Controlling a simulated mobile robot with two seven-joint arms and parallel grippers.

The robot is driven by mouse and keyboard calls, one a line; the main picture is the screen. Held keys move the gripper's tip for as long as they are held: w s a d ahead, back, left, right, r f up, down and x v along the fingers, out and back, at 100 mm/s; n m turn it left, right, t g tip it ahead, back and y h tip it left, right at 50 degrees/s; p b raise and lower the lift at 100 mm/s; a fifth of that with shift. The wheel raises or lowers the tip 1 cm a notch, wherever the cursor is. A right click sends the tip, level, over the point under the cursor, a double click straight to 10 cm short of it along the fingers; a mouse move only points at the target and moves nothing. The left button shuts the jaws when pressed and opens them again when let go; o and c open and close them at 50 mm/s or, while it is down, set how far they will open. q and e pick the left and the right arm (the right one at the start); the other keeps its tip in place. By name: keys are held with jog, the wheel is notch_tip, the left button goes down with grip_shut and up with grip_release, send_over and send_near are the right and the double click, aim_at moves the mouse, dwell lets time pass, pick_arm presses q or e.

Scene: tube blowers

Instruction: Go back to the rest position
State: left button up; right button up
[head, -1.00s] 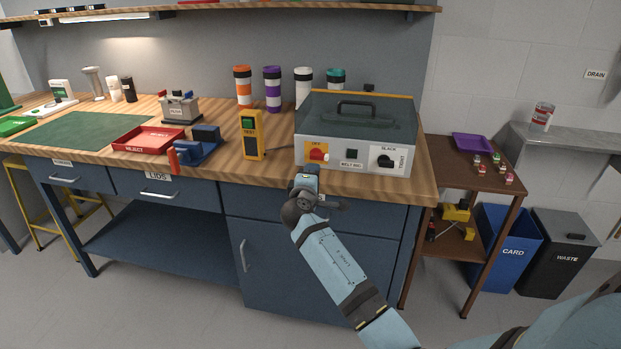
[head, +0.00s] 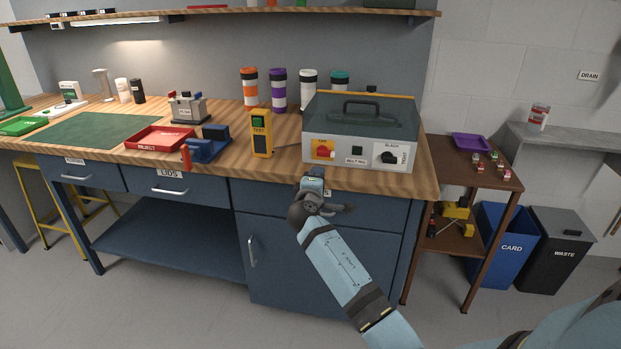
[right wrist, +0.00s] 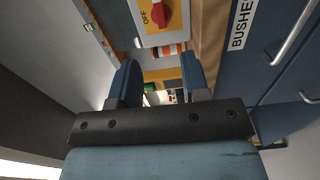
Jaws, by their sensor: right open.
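My right gripper (head: 313,178) is in front of the bench edge, just below the front panel of the grey machine (head: 405,160). In the right wrist view its two blue fingers stand apart with nothing between them (right wrist: 160,85). The machine has a clear-sided cover with a dark handle, a red switch (head: 323,150) on a yellow plate, and a black knob (head: 389,157). The red switch, beside the word OFF, also shows in the right wrist view (right wrist: 160,15). The gripper looks apart from the switch. My left gripper is in neither current view.
The wooden bench top (head: 285,155) carries a yellow tester (head: 261,133), a red reject tray (head: 160,138) and several capped tubes at the back. Blue drawers and a cupboard (head: 275,255) lie below. A brown side table (head: 450,155) and bins stand right. The floor in front is clear.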

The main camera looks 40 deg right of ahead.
jog(key=shift+a, duration=0.1)
jog(key=s+a+f+t+y, duration=0.1)
jog(key=s+a+f+y, duration=0.6)
jog(key=f, duration=0.5)
jog(key=s+a+f+m+g+y, duration=0.1)
jog(key=s+a+f+y, duration=0.2)
jog(key=s+a+f, duration=0.35)
jog(key=s+a+f+m+y, duration=0.1)
jog(key=s+a+f+y, duration=0.2)
jog(key=s+a, duration=0.65)
jog(key=s+a+m+y, duration=0.35)
jog(key=s+a, duration=0.35)
jog(key=s, duration=0.6)
pick_arm(q)
notch_tip(320, 180, up, 16)
jog(key=s+a+p, duration=0.1)
jog(key=p, duration=2.1)
jog(key=shift+a+y, duration=0.3)
pick_arm(e)
notch_tip(320, 180, up, 16)
jog(key=s+d+g, duration=0.1)
jog(key=shift+s+d+r, duration=0.15)
pick_arm(q)
jog(key=shift+s+d+r, duration=0.1)
jog(key=shift+d+r, duration=0.05)
